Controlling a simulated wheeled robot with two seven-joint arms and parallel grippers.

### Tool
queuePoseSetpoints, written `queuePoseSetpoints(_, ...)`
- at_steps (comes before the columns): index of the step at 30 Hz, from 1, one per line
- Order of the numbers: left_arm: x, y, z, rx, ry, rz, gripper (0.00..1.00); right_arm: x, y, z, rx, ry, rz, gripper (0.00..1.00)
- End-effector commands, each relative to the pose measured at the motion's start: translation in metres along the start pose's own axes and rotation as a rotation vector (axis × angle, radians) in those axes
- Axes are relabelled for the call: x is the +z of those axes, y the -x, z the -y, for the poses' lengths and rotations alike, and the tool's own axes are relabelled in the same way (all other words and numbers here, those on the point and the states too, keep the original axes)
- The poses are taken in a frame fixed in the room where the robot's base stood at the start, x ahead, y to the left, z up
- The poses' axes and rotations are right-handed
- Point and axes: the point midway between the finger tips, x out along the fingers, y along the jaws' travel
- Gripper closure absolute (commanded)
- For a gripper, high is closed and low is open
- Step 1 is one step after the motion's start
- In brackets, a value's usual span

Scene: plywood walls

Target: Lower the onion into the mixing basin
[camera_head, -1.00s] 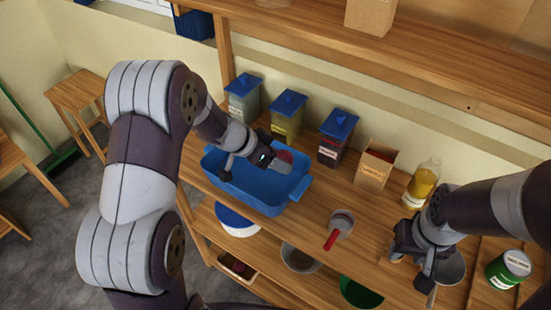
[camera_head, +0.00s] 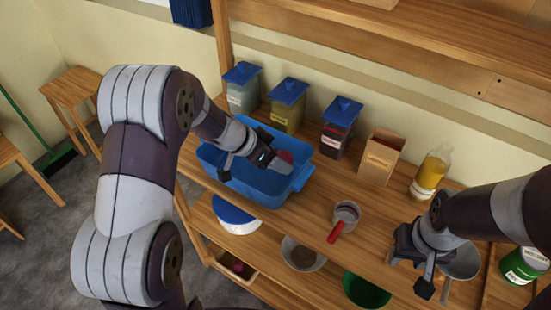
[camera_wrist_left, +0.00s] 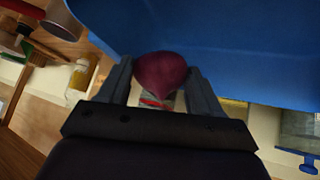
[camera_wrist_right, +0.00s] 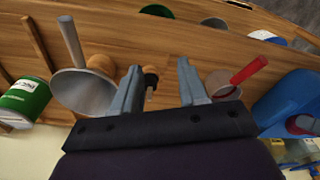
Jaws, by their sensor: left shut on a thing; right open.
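The onion (camera_wrist_left: 160,72) is dark red-purple and sits between the fingers of my left gripper (camera_wrist_left: 158,85). In the head view the onion (camera_head: 285,157) shows as a small reddish patch beside the left gripper (camera_head: 277,165), over the inside of the mixing basin. The mixing basin (camera_head: 297,180) is a blue tub on the worktop; its blue wall (camera_wrist_left: 220,45) fills the top of the left wrist view. I cannot tell whether the onion touches the basin.
More bowls are on the lower shelf.

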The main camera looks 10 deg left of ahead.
Motion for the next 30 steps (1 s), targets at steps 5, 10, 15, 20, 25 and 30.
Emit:
queuePoseSetpoints(5,-0.0005,0.0004,0.0001,0.000,0.000,-0.001,0.69,-0.0001,0.0002,0.0000,0.000,0.000,0.000,0.57)
queuePoseSetpoints(10,-0.0005,0.0003,0.0001,-0.001,0.000,-0.001,0.69,-0.0001,0.0002,0.0000,0.000,0.000,0.000,0.57)
queuePoseSetpoints(15,-0.0002,0.0001,0.0001,-0.001,0.000,-0.001,0.69,0.0000,-0.0002,0.0000,0.000,0.000,0.000,0.57)
queuePoseSetpoints(20,0.0009,-0.0013,0.0004,-0.001,0.000,-0.001,0.69,0.0002,-0.0023,0.0000,0.000,0.000,0.000,0.57)
queuePoseSetpoints(25,0.0022,-0.0029,0.0007,-0.001,0.000,-0.001,0.69,0.0005,-0.0050,0.0000,0.000,0.000,0.000,0.57)
queuePoseSetpoints(30,0.0034,-0.0044,0.0010,-0.001,0.001,-0.001,0.69,0.0009,-0.0076,0.0000,0.000,0.000,0.000,0.57)
